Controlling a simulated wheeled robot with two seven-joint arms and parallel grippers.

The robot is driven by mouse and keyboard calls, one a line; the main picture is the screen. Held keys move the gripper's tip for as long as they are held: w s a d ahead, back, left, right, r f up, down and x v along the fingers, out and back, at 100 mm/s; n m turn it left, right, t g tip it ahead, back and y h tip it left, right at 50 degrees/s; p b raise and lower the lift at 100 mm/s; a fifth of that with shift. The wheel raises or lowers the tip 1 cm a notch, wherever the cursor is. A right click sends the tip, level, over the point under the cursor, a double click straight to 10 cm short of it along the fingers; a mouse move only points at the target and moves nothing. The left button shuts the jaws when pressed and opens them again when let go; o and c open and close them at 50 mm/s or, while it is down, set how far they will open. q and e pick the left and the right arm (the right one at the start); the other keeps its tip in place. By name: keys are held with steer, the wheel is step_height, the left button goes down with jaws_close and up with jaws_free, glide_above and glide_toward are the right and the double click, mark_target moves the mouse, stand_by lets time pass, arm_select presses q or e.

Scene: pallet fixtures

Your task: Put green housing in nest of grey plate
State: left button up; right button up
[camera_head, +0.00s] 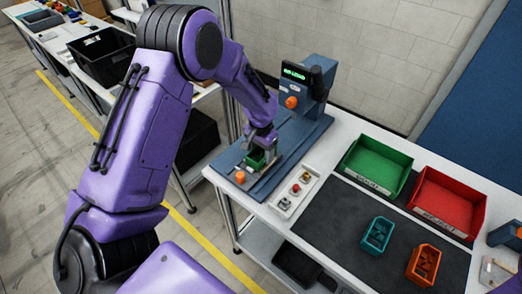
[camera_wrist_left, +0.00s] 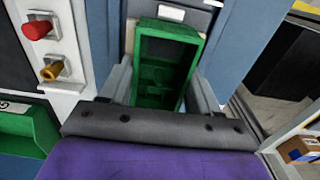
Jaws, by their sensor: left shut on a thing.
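The green housing (camera_head: 257,160), an open-topped box, is at the blue press fixture on the left end of the table. My left gripper (camera_head: 262,149) is shut on it from above. In the left wrist view the green housing (camera_wrist_left: 165,62) stands between the two grey fingers, one along each long side. The grey plate (camera_head: 266,173) shows in part beneath and beside it on the blue base. The nest is hidden by the housing and gripper, so I cannot tell whether the housing is seated or just above it. My right gripper is not in view.
The blue press column (camera_head: 308,88) stands close behind the gripper. A teal housing (camera_head: 377,235) and an orange housing (camera_head: 424,264) sit on the dark mat (camera_head: 335,225). Green (camera_head: 375,165) and red (camera_head: 447,200) bins stand behind.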

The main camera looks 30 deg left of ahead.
arm_select(q)
steer(key=shift+f, duration=0.15)
steer(key=o, duration=1.2)
steer(key=shift+r, duration=0.35)
step_height(320, 180, up, 10)
steer(key=b, duration=0.2)
steer(key=shift+f, duration=0.1)
